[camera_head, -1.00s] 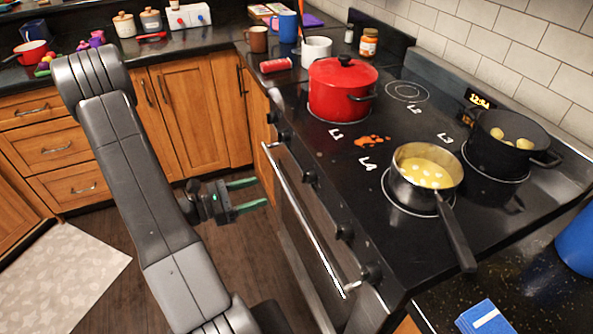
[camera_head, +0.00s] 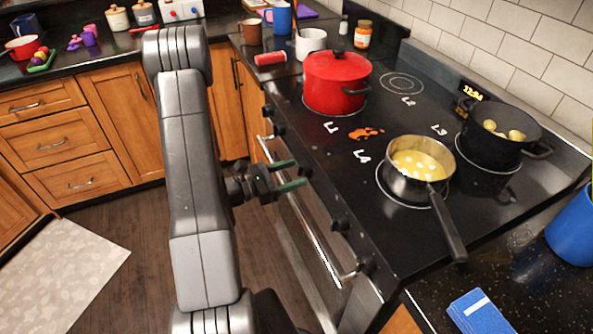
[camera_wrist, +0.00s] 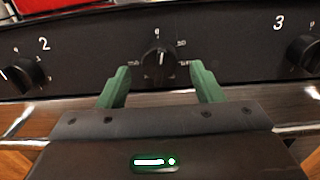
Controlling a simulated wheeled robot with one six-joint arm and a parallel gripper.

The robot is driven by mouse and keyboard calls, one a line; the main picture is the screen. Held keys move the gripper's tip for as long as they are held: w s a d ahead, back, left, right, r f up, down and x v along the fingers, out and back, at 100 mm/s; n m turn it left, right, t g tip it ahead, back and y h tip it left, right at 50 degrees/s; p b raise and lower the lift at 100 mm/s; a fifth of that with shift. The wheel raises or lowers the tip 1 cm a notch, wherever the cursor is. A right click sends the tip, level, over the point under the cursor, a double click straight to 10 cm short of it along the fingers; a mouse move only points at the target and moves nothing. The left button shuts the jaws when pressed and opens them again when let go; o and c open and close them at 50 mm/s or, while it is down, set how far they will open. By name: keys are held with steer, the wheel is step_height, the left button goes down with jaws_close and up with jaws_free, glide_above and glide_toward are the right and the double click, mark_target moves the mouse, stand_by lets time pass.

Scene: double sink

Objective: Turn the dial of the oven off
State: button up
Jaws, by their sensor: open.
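The oven's front panel shows up close in the wrist view, with a black dial (camera_wrist: 157,62) at its middle, marked with small figures around it. A light line on it seems to point up, but the setting is too small to be sure of. My gripper (camera_wrist: 160,72) is open, its green fingers on either side of this dial in the picture and apparently short of it. In the head view my gripper (camera_head: 295,174) is at the oven front, above the handle bar (camera_head: 312,235). The dial by the fingertips is (camera_head: 305,167) partly hidden there.
Knobs flank the dial, one by a 2 (camera_wrist: 28,74) and one by a 3 (camera_wrist: 304,54). The stove top holds a red pot (camera_head: 335,83), a saucepan (camera_head: 420,172) with its handle over the front edge, and a black pot (camera_head: 496,135).

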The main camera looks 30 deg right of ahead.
steer(key=shift+s+d, duration=0.1)
steer(key=shift+d, duration=0.85)
steer(key=shift+c, duration=0.2)
steer(key=c, duration=0.9)
steer(key=shift+n, duration=1.3)
steer(key=o, duration=0.9)
steer(key=shift+o, duration=0.2)
steer(key=shift+a, duration=0.15)
steer(key=w+a+b, duration=0.1)
steer(key=a, duration=1.2)
steer(key=shift+w+a, duration=0.25)
